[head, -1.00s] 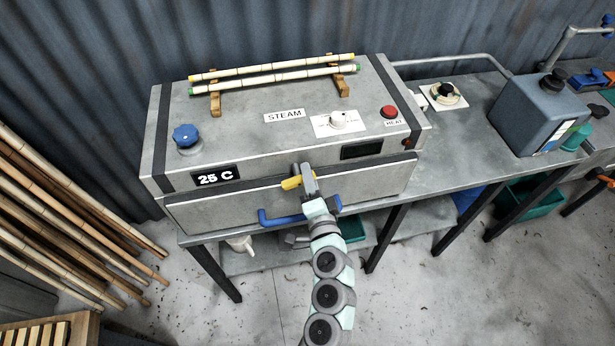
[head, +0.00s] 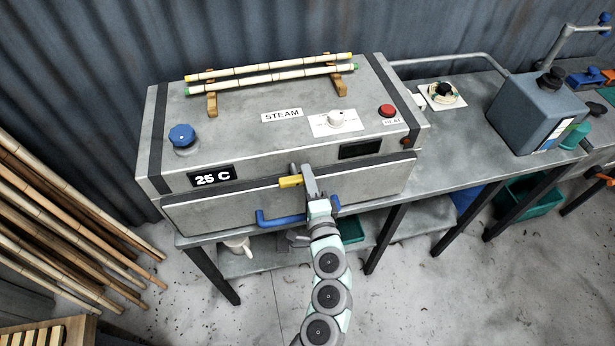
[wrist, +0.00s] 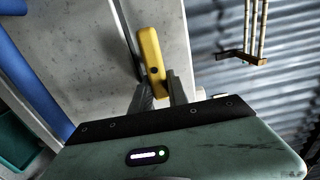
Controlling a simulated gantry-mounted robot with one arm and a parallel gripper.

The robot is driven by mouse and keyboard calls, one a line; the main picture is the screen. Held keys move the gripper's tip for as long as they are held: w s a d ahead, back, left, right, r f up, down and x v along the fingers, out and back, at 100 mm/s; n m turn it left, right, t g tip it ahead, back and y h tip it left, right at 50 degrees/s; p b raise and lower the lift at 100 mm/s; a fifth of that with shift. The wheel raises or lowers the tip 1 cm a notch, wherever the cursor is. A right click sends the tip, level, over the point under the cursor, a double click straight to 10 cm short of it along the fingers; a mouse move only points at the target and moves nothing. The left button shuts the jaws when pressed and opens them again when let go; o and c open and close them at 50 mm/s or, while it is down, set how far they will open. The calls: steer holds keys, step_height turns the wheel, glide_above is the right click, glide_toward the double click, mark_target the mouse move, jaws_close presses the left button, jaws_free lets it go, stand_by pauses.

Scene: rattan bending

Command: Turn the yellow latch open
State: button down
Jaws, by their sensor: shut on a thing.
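The yellow latch (head: 290,181) is on the front of the grey steam box (head: 240,202), at the seam between its upper part and the front door. It lies nearly level in the head view, with its right end at my gripper. My gripper (head: 306,178) is shut on the latch. In the wrist view the latch (wrist: 152,62) stands up from between my two fingers (wrist: 161,92), a dark hole near its lower end. The fingers hide part of that end.
A blue handle bar (head: 280,220) runs across the door just below my gripper. Two rattan poles (head: 270,74) rest on wooden brackets on the box. A blue knob (head: 182,136), a white dial (head: 336,118) and a red button (head: 387,110) are on top. Long poles (head: 70,235) lean at left.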

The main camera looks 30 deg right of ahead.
steer(key=c, duration=1.3)
jaws_free()
steer(key=shift+f, duration=0.1)
steer(key=shift+a, duration=0.1)
